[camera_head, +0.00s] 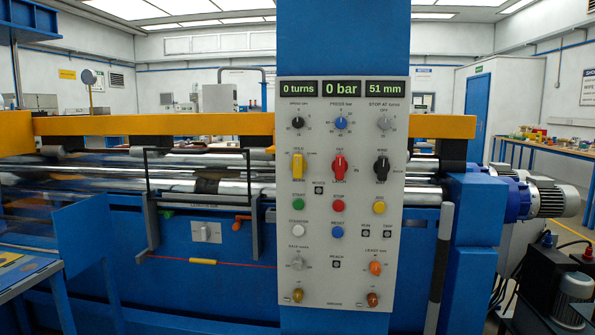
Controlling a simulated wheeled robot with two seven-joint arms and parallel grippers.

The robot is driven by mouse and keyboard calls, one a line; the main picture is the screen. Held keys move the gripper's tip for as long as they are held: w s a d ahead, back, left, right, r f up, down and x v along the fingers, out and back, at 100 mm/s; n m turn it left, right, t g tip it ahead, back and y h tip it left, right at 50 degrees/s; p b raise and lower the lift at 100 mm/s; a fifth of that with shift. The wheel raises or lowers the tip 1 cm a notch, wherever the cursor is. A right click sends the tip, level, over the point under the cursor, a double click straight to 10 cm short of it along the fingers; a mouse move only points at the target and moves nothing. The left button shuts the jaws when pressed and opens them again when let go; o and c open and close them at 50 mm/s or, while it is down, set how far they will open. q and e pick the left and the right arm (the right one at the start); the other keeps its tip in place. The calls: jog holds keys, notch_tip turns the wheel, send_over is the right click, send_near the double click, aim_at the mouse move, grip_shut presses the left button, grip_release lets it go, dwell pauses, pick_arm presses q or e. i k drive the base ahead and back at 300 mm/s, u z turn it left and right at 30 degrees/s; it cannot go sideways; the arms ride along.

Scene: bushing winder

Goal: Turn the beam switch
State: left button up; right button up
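No control carries a label that I can clearly read as beam. The grey control panel (342,195) on the blue column holds several knobs and buttons. Its larger switches are a yellow one (298,166), a red one (339,166) and a black one (381,167). Lower down are an orange knob (375,268) and a pale knob (297,264). A separate light grey switch (206,232) with an upright handle sits on the blue machine front, left of the panel. Neither of my grippers is in view.
Steel rollers (100,170) run across under a yellow rail (150,124). A dark frame (148,200) stands before the rollers. A red line with a yellow piece (203,261) crosses below the grey switch. A blue-edged table (30,280) is at left, motors (552,200) at right.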

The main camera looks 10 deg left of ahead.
aim_at(299, 165)
jog(key=u, duration=1.8)
jog(key=i, duration=1.9)
jog(key=z, duration=1.1)
